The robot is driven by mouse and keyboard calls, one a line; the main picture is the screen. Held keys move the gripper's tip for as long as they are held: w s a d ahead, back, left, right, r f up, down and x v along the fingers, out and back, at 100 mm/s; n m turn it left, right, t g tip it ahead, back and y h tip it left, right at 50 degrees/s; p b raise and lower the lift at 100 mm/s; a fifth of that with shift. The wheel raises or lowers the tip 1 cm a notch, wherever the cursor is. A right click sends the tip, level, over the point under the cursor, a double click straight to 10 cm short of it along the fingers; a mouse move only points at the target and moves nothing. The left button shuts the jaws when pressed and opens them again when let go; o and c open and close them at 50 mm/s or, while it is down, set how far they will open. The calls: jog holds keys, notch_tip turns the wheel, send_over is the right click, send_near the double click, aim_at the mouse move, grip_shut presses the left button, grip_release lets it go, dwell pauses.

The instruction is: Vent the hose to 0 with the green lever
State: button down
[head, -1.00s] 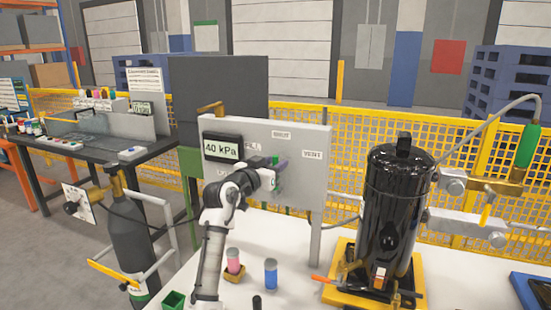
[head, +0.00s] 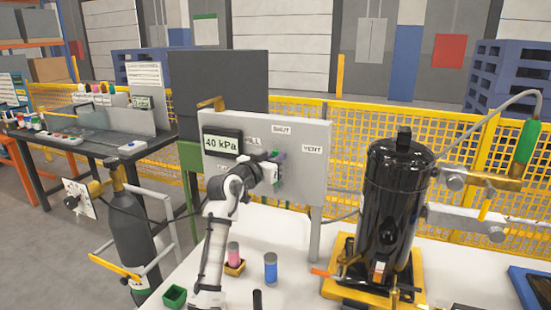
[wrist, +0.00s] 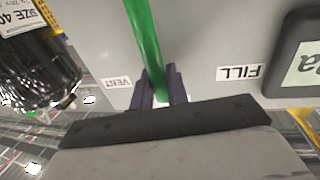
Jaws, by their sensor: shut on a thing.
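The grey panel (head: 305,190) stands upright on the table and carries FILL, SHUT and VENT labels. Its display (head: 222,143) reads 40 kPa. My gripper (head: 279,168) is at the panel face, below SHUT and between FILL and VENT. In the wrist view, the green lever (wrist: 143,35) runs down from the top edge between the two purple fingers (wrist: 160,90), which are shut on it. The VENT label (wrist: 116,82) is left of the lever there and the FILL label (wrist: 238,73) is right. In the head view my gripper mostly hides the lever.
A black tank (head: 390,205) on a yellow base stands right of the panel. A pink vial (head: 234,252) and a blue vial (head: 271,268) stand on the table near my arm. A green hose fitting (head: 526,143) is at the far right. Yellow mesh fencing runs behind.

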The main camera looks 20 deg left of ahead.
jog(key=shift+d, duration=0.1)
jog(key=d+m+b, duration=0.1)
jog(key=b, duration=0.1)
jog(key=d+m+b, duration=0.1)
jog(key=shift+d+f+m+g+b, duration=0.25)
jog(key=shift+f+m+g+b, duration=0.05)
jog(key=shift+f+m+b, duration=0.1)
jog(key=shift+s+d+f+m+b, duration=0.1)
jog(key=shift+d+f+m+b, duration=0.1)
jog(key=shift+d+m+b, duration=0.4)
jog(key=shift+d+f+m+b, duration=0.15)
jog(key=shift+d+m+b, duration=0.35)
jog(key=shift+b, duration=0.05)
jog(key=shift+d+f+m+g+y+b, duration=0.3)
jog(key=shift+d+f+m+b, duration=0.25)
jog(key=shift+d+m+b, duration=0.35)
jog(key=shift+d+f+m+g+y+b, duration=0.2)
jog(key=shift+d+f+m+y+b, duration=0.3)
jog(key=shift+m, duration=0.6)
jog(key=shift+d, duration=0.2)
jog(key=c, duration=1.4)
grip_release()
jog(key=shift+c, duration=0.2)
jog(key=shift+s, duration=0.1)
